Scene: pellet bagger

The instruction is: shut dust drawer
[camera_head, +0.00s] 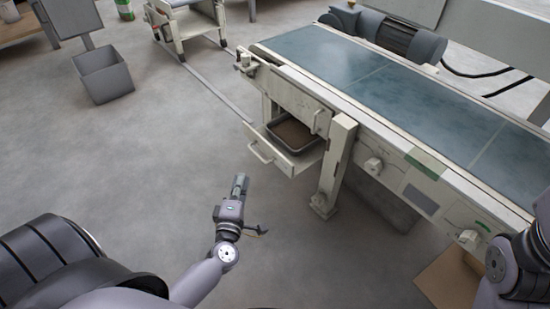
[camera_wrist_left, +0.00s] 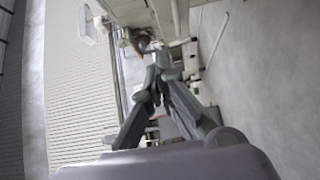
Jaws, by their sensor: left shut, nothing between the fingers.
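The dust drawer (camera_head: 286,156) is pulled out from under the conveyor machine. Its pale front panel carries a bar handle (camera_head: 261,153), and a dark tray (camera_head: 295,135) with brown contents sits in it. My left gripper (camera_head: 240,181) is shut and empty, in front of the drawer and apart from it, to the lower left of the handle in the head view. In the left wrist view the fingers (camera_wrist_left: 157,75) meet at their tips with nothing between them. My right gripper is not in view; only part of my right arm shows at the right edge.
The conveyor belt (camera_head: 375,85) runs above the drawer. A machine leg (camera_head: 334,165) stands just right of it. A cardboard box (camera_head: 449,279) is on the floor at lower right, and a grey bin (camera_head: 103,76) at upper left. The floor around my left gripper is clear.

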